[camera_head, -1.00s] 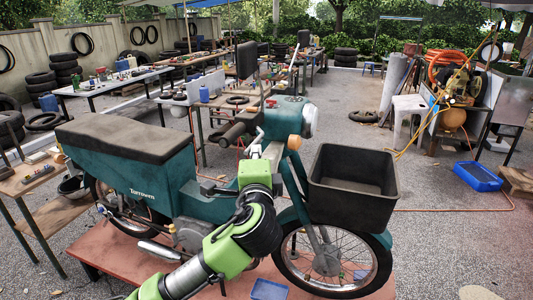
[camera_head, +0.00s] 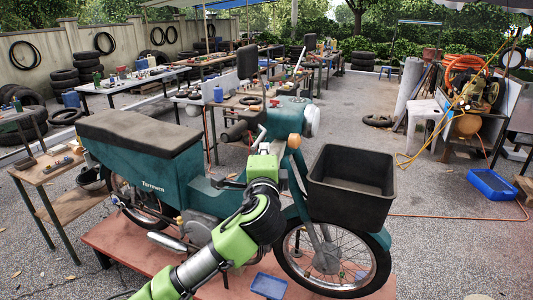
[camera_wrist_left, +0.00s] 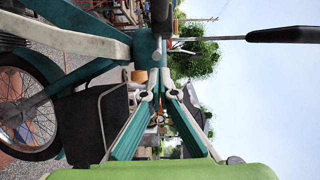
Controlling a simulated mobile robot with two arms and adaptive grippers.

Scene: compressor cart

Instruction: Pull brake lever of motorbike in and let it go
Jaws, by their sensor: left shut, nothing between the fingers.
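The teal motorbike (camera_head: 150,172) stands upright on a reddish platform, with a black front basket (camera_head: 352,185). Its black handlebar grip (camera_head: 233,132) is at the near-left side of the handlebar. A pale silvery piece beside it, perhaps the brake lever (camera_head: 259,133), shows just above my gripper. My left gripper (camera_head: 262,146) is shut and empty at the handlebar, its tips partly hidden by my green wrist. In the left wrist view, the gripper fingers (camera_wrist_left: 160,96) point toward the teal handlebar (camera_wrist_left: 149,45). I cannot tell whether they touch the lever. My right gripper is out of view.
A mirror (camera_head: 247,60) rises on a stalk above the handlebar; it also shows in the wrist view (camera_wrist_left: 285,34). Wooden workbenches (camera_head: 50,170) stand behind the bike.

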